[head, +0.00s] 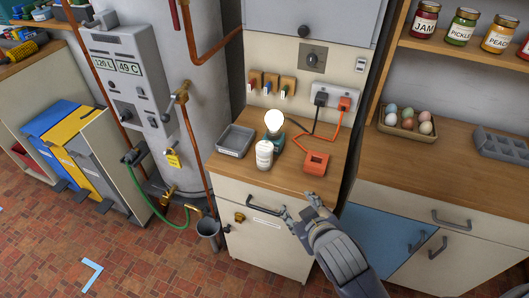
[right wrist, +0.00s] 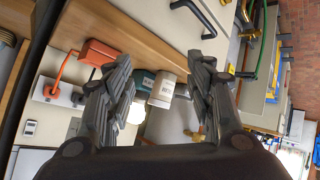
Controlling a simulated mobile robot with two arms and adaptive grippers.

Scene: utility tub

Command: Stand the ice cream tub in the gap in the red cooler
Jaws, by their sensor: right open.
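No ice cream tub and no red cooler can be made out for certain. A small white container with a printed label (head: 264,154) stands upright on the wooden counter (head: 240,179); I cannot read its label. It also shows between my fingers in the right wrist view (right wrist: 162,90), beyond the fingertips and not held. My right gripper (head: 300,207) is open and empty at the counter's front edge, to the right of and nearer than the white container. My left gripper is not in view.
A lit lamp (head: 274,122) stands just behind the white container. A grey tray (head: 235,140) is to its left, an orange block with a cable (head: 316,163) to its right. An egg tray (head: 405,125) and grey mould (head: 500,146) sit on the right counter.

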